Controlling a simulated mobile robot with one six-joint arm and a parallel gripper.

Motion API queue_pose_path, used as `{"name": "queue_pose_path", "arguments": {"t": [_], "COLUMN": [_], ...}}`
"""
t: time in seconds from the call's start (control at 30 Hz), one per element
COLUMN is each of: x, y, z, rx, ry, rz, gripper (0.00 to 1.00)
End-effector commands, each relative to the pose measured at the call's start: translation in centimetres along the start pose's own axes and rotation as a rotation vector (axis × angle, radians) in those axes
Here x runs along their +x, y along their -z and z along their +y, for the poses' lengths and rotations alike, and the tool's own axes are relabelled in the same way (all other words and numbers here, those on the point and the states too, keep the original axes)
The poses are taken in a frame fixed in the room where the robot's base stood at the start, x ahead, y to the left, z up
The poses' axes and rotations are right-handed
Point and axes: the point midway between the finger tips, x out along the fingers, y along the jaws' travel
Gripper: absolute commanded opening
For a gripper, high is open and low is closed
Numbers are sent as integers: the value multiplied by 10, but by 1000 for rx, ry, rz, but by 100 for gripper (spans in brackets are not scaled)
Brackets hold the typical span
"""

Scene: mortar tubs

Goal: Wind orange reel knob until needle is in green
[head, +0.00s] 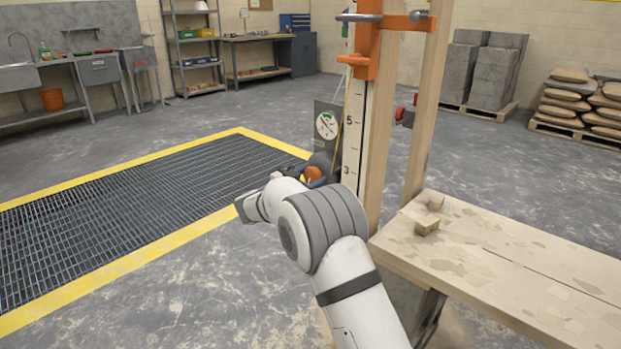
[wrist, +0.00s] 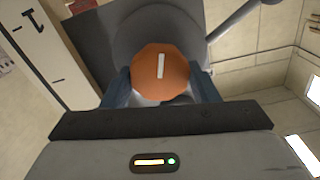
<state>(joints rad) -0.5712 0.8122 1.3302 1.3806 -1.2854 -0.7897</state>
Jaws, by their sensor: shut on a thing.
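The orange reel knob (wrist: 160,75) faces me in the wrist view, with a white bar mark standing almost upright on it. My gripper (wrist: 162,88) is shut on the knob, one blue finger at each side. In the head view the knob (head: 313,173) shows as a small orange spot beyond my wrist, beside the gripper's blue fingers (head: 318,183). The round dial (head: 327,126) sits above the knob on a grey plate. It has a white face with green and red on it. The needle is too small to read surely.
A numbered white scale board (head: 354,125) and wooden posts (head: 420,110) stand just right of the dial. A plank bench (head: 520,265) is at the right with small wood blocks. A floor grate (head: 130,205) with yellow edging lies left. Open floor surrounds it.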

Motion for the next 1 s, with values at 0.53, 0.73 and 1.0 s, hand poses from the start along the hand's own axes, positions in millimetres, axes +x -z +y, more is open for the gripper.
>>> {"name": "queue_pose_path", "arguments": {"t": [0.53,0.73,1.0], "x": [0,0,0], "y": [0,-1,-2], "z": [1,1,3], "rx": [46,160,403], "ry": [-1,-1,-1], "rz": [0,0,1], "gripper": [31,31,31]}}
